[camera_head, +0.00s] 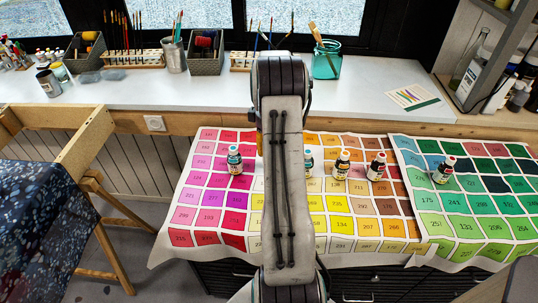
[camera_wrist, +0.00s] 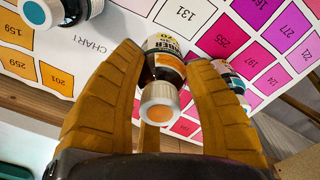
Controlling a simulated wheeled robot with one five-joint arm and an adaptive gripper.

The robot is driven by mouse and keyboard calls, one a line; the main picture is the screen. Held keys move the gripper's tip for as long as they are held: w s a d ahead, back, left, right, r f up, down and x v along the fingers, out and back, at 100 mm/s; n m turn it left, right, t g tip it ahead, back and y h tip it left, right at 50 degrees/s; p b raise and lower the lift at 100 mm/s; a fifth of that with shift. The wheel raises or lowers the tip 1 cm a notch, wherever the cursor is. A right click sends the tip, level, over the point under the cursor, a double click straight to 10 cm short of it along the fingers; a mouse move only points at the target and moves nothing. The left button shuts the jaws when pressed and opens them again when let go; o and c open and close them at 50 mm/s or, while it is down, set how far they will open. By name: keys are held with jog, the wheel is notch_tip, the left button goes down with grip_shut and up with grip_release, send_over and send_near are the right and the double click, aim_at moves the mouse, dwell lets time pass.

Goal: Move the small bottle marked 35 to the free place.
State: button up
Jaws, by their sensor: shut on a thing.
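In the head view my arm hides most of the gripper and the held bottle. Other small bottles stand upright on the colour charts: a teal one (camera_head: 235,160) left of my arm, one (camera_head: 308,163) partly behind it, and an amber (camera_head: 342,165), a brown (camera_head: 376,168) and a red-topped one (camera_head: 444,171) to the right. Their marks are unreadable here.
The chart sheet (camera_head: 190,240) has several numbered squares bare of bottles; a second chart (camera_head: 480,215) lies at its right. In the wrist view a teal-topped bottle (camera_wrist: 42,12) is left of my gripper, and another (camera_wrist: 232,82) is partly behind the right finger. Brush holders line the windowsill.

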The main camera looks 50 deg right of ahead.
jog(key=shift+f+p, duration=0.85)
jog(key=shift+f, duration=1.75)
jog(key=shift+f, duration=0.1)
jog(key=o, duration=1.2)
jog(key=shift+c, duration=0.2)
